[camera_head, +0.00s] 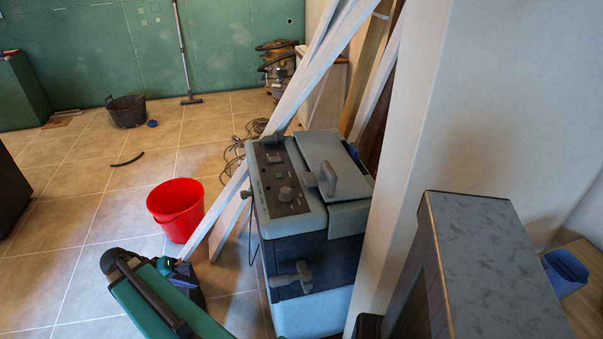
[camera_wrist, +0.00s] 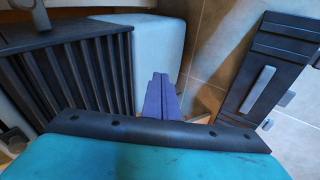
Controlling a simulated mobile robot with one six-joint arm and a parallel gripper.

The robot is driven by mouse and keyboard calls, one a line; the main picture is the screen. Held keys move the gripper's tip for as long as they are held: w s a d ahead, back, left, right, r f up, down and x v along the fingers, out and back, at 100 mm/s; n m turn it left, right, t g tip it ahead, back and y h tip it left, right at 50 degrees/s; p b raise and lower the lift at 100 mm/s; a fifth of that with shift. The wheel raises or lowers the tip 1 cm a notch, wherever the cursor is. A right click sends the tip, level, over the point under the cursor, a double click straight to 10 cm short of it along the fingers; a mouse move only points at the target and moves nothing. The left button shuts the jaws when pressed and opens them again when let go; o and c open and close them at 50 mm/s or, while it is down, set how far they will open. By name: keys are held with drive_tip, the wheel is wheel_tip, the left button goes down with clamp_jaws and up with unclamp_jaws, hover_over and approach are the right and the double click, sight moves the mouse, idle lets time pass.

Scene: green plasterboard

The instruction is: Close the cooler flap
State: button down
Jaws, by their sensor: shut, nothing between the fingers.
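The cooler (camera_head: 318,250) is a blue-grey box with a dark band and a control panel, standing in the middle of the head view. Its flap (camera_head: 322,150), a pale blue-grey lid with a raised handle (camera_head: 343,180), lies roughly flat on top at the right; I cannot tell whether it is fully down. My gripper (camera_head: 184,281) is low, left of the cooler and apart from the flap. In the wrist view, its purple fingers (camera_wrist: 160,98) are together and empty. A dark ribbed face and pale casing, apparently the cooler (camera_wrist: 155,50), show beyond them; the flap is not clearly visible there.
A red bucket (camera_head: 176,207) stands behind my gripper. Pale planks (camera_head: 305,82) lean behind the cooler, and a white pillar (camera_head: 425,130) stands close on its right. A grey-topped cabinet (camera_head: 490,265) is at the front right. Tiled floor is open at the left.

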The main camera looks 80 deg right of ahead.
drive_tip(key=s+a+f+n+y, duration=0.1)
drive_tip(key=s+a+f+n, duration=0.2)
drive_tip(key=a+f, duration=0.5)
drive_tip(key=s+a+f+n+y, duration=0.2)
drive_tip(key=s+a+f+n, duration=0.2)
drive_tip(key=a+f, duration=0.4)
drive_tip(key=s+a+f+n+y, duration=0.1)
drive_tip(key=s+a+f+n, duration=0.3)
drive_tip(key=a, duration=1.4)
wheel_tip(320, 180, down, 4)
drive_tip(key=shift+s+n+y, duration=0.25)
drive_tip(key=shift+n+y, duration=0.15)
drive_tip(key=shift+n, duration=0.7)
